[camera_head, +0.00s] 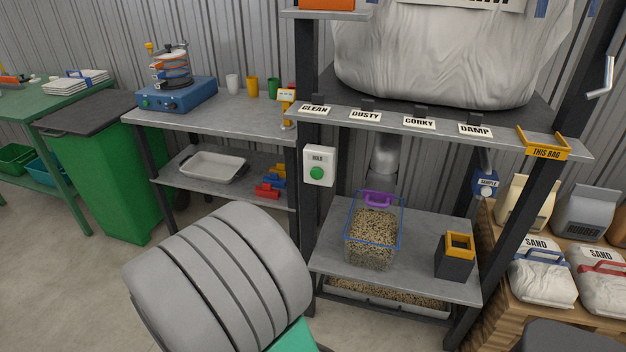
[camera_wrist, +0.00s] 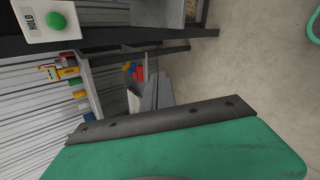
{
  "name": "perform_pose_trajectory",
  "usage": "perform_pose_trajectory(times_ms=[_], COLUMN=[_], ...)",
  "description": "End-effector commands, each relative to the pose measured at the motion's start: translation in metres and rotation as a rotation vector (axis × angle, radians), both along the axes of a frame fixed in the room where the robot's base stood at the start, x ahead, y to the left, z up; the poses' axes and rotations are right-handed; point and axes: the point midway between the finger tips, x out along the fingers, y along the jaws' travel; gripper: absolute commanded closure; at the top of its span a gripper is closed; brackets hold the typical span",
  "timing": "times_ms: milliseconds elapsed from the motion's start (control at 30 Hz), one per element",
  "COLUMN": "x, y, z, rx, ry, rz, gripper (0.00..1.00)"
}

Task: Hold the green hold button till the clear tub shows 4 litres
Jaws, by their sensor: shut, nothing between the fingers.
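The green hold button (camera_head: 316,173) sits on a white box marked HOLD on the dark post of the rack. It also shows at the top left of the wrist view (camera_wrist: 56,20). The clear tub (camera_head: 358,255) with blue edges stands on the rack's lower shelf, under a spout. Speckled granules (camera_head: 375,228) fill much of it; I cannot read a litre mark. My gripper (camera_wrist: 153,88) is shut and empty, apart from the button. In the head view my arm hides the fingertips.
A large pale bag rests on the rack above labelled gates. A dark box with a yellow rim (camera_head: 455,257) stands right of the tub. A tray of granules (camera_head: 390,297) lies below. A bench (camera_head: 225,118) stands left, sand bags (camera_head: 541,278) right.

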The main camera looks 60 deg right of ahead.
Motion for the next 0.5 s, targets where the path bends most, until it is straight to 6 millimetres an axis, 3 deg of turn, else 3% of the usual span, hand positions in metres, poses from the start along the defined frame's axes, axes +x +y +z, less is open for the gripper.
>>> perform_pose_trajectory(times_ms=[33,100,133,200,300,500], x=[-0.029,-0.055,-0.061,-0.068,-0.067,-0.065], y=[-0.045,-0.086,-0.097,-0.109,-0.114,-0.115], z=[0.013,0.041,0.052,0.07,0.082,0.086], rx=[-0.191,-0.433,-0.513,-0.653,-0.755,-0.786], ry=[0.202,0.516,0.644,0.899,1.115,1.173], rz=[0.061,0.18,0.227,0.324,0.413,0.436], gripper=[1.0,1.0,1.0,1.0,1.0,1.0])
